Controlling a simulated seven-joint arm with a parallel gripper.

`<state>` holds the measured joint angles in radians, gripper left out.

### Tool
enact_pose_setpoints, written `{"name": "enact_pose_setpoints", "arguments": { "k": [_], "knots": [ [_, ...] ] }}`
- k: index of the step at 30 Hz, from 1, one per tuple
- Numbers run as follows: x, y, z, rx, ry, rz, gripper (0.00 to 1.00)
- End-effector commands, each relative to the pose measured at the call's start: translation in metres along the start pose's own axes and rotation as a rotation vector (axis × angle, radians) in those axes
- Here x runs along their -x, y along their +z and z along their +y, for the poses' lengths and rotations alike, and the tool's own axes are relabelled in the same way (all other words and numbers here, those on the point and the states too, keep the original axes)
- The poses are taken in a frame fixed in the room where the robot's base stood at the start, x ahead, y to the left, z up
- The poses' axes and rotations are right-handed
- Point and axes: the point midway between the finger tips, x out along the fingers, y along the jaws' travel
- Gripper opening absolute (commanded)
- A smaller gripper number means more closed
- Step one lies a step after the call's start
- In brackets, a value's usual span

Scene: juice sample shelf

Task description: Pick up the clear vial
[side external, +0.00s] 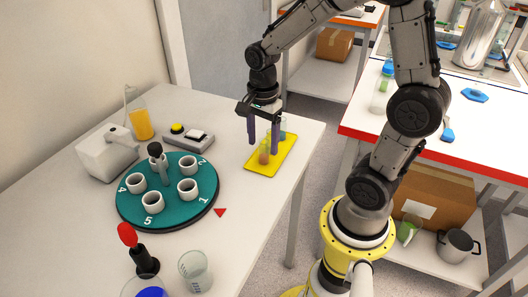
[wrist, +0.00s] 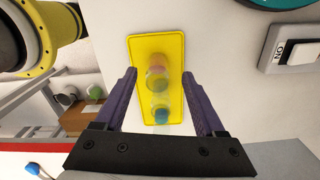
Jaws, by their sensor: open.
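A yellow tray (side external: 262,168) lies near the right edge of the white table and holds a short row of small vials. In the wrist view the tray (wrist: 142,48) shows an orange-pink vial (wrist: 157,60), a pale, see-through vial (wrist: 158,82) in the middle and a blue vial (wrist: 160,113) nearest the gripper's base. The pale one looks like the clear vial, though the overlap blurs its outline. My gripper (side external: 263,143) points down over the tray. Its purple fingers are open, one on each side of the row in the wrist view (wrist: 159,76), with nothing held.
A green numbered turntable (side external: 171,216) with white cups stands to the left. A red-topped joystick (side external: 140,252) and a glass beaker (side external: 195,270) stand at the front.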

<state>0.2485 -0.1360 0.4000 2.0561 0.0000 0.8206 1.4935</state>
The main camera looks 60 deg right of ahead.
Motion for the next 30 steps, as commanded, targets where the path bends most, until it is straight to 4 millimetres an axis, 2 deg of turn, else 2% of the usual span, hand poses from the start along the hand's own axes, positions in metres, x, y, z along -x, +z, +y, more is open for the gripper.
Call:
{"name": "enact_pose_setpoints", "arguments": {
  "k": [1,6,16,28,30],
  "knots": [
    [-0.009,0.0,0.003,0.0,0.007,-0.001,0.72],
    [-0.031,0.0,0.004,0.0,0.004,0.0,0.72],
    [-0.037,0.0,0.004,0.0,0.001,0.0,0.72],
    [-0.037,0.0,0.003,0.0,0.001,0.0,0.0],
    [-0.037,0.0,0.003,0.0,0.001,0.0,0.0]
  ]
}}
